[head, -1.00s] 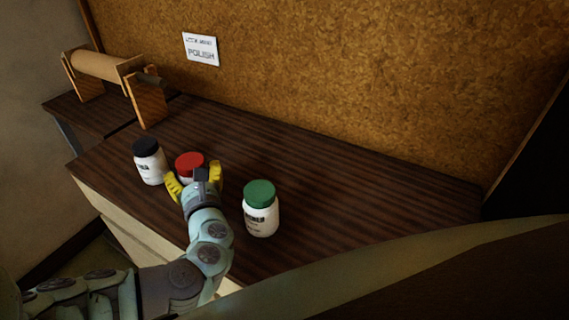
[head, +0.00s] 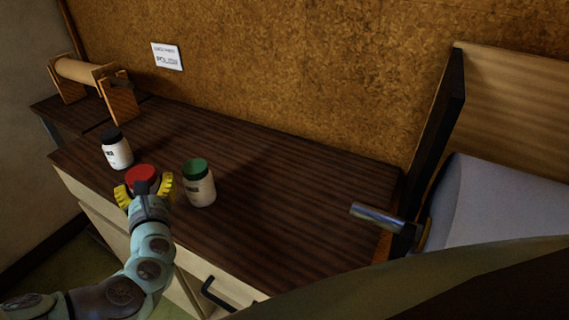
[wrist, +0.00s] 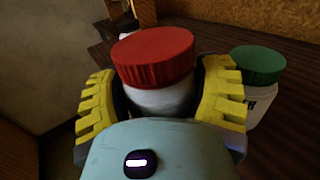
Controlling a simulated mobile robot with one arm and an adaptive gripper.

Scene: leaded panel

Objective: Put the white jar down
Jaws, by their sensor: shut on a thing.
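A white jar with a red lid (head: 142,174) is between the yellow fingers of my gripper (head: 144,189) at the front edge of the dark wood counter (head: 280,205). In the wrist view the white jar (wrist: 160,98) is upright with a finger on each side, and my gripper (wrist: 162,105) is shut on it. Its base is hidden, so I cannot tell its height over the counter. A white jar with a black lid (head: 118,152) stands behind and left. Another with a green lid (head: 199,190) stands to the right.
A paper roll on a wooden stand (head: 85,72) is at the far left. A label (head: 167,57) hangs on the cork wall.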

